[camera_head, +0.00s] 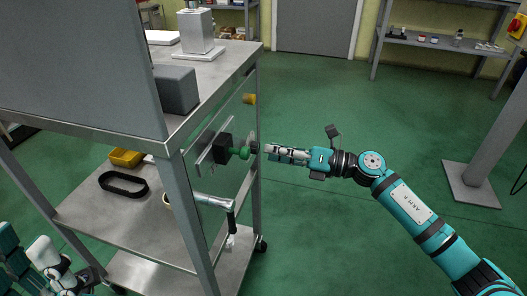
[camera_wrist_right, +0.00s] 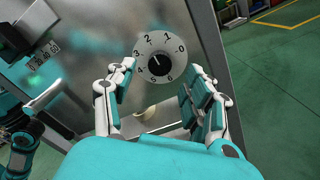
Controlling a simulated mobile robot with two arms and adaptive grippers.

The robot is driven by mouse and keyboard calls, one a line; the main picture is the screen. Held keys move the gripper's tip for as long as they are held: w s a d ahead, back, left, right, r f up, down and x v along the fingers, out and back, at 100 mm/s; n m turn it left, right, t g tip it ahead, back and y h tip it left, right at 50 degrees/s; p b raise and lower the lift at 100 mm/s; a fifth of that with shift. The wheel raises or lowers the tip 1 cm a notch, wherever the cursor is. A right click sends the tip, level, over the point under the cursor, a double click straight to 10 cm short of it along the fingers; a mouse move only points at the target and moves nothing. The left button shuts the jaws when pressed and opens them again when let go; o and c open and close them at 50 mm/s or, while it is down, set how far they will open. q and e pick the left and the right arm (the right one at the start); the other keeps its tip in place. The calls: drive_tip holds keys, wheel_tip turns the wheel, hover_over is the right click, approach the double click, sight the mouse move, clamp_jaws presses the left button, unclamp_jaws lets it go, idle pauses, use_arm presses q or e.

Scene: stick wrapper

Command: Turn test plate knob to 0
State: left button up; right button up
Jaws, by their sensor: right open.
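The test plate knob shows in the right wrist view as a pale round dial (camera_wrist_right: 145,62) marked 0 to 6. Its small black centre (camera_wrist_right: 158,65) has a white line that points up and left, roughly toward 2 or 3; the exact mark is hard to read. My right gripper (camera_wrist_right: 161,72) is open, with one finger on either side of the dial and no clear contact.
The metal cart (camera_head: 236,58) carries a grey box (camera_head: 175,90) on top. A yellow bin (camera_head: 126,157) and black ring (camera_head: 123,196) lie below. Green floor is open at right.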

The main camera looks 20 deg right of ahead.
sight(258, 148)
drive_tip(key=shift+x, duration=1.7)
clamp_jaws()
